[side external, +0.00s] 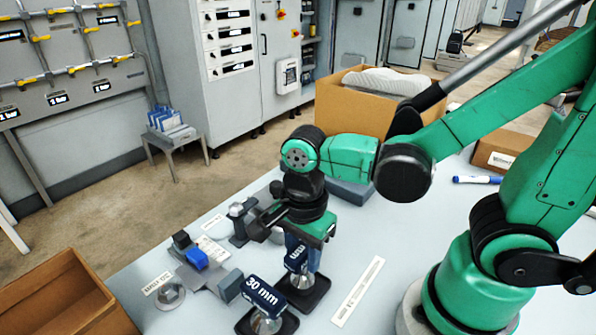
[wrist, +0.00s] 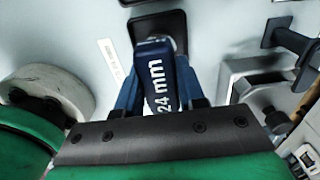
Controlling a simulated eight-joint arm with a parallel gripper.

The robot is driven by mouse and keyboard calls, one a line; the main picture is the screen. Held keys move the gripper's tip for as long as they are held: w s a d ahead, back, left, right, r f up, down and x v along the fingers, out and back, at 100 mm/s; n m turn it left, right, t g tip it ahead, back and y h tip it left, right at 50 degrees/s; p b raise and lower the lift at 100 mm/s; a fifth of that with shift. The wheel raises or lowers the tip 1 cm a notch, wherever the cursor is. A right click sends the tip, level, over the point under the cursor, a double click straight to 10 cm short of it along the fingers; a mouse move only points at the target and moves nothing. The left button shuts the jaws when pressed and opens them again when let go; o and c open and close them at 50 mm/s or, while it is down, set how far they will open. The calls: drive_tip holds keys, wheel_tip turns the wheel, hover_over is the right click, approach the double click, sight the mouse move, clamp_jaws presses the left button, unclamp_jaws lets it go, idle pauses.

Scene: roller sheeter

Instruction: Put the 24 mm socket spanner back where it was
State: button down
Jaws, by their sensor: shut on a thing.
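The 24 mm socket spanner (wrist: 160,82) has a dark blue handle with white lettering. My gripper (wrist: 158,66) is shut on this handle, one blue finger on each side. In the side external view the spanner (side external: 296,261) hangs roughly upright in my gripper (side external: 303,254), its metal socket low over a square black tray (side external: 318,292). I cannot tell whether the socket touches the tray. The tray also shows beyond the handle in the wrist view (wrist: 174,20). The 30 mm spanner (side external: 263,295) stands on another black tray (side external: 243,323), close by at the front left.
A grey fixture with a blue block (side external: 196,258) and a hex nut (side external: 171,296) lie left of the trays. A label strip (side external: 358,291) lies to the right on bare table. A cardboard box (side external: 345,105) and a marker (side external: 476,180) are farther back.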

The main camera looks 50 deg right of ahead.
drive_tip(key=shift+f, duration=0.15)
drive_tip(key=c, duration=0.5)
unclamp_jaws()
drive_tip(key=shift+c, duration=0.2)
wheel_tip(320, 180, up, 12)
drive_tip(key=w+d+f+n+t, duration=0.4)
drive_tip(key=w+d+n+t, duration=0.1)
drive_tip(key=n, duration=1.3)
drive_tip(key=shift+d+f+t, duration=0.15)
drive_tip(key=shift+d+t, duration=0.45)
drive_tip(key=shift+t, duration=0.5)
